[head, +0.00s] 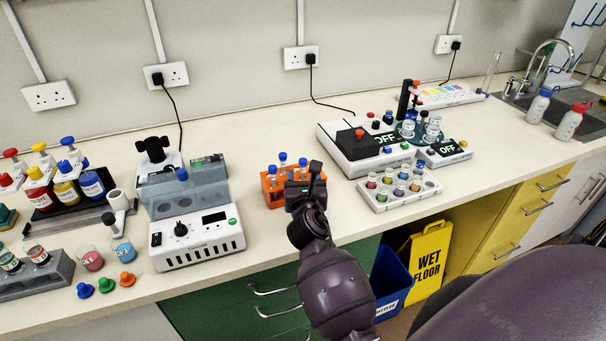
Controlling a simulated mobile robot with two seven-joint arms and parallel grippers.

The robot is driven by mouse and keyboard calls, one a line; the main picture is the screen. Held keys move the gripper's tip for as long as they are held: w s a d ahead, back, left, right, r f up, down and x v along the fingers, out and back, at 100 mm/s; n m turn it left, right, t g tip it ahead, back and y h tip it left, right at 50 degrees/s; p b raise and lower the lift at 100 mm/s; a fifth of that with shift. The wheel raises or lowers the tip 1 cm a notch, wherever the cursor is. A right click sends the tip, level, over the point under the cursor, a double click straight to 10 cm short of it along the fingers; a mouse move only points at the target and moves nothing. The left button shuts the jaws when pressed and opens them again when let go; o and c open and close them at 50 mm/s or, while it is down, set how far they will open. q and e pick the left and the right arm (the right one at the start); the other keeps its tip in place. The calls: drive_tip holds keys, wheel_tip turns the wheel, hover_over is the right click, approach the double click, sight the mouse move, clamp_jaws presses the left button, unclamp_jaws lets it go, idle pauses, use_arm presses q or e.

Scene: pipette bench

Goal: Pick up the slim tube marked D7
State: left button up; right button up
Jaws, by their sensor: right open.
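An orange rack (269,194) holds slim tubes with blue caps (283,158) near the middle of the bench. The labels on these tubes are too small to read, so I cannot tell which one is D7. My right gripper (304,179) is open at the rack's right side, and its arm comes up from the bottom of the head view. It hides part of the rack's right end. I cannot tell whether the gripper touches a tube. My left gripper is not in view.
A white machine with a clear cover (190,245) stands left of the rack. A white tray of small capped vials (400,201) and a device reading OFF (352,160) stand to the right. Small bare bench areas lie around the rack.

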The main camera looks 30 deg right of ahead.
sight(303, 169)
drive_tip(key=shift+x, duration=1.95)
drive_tip(key=shift+f, duration=0.15)
clamp_jaws()
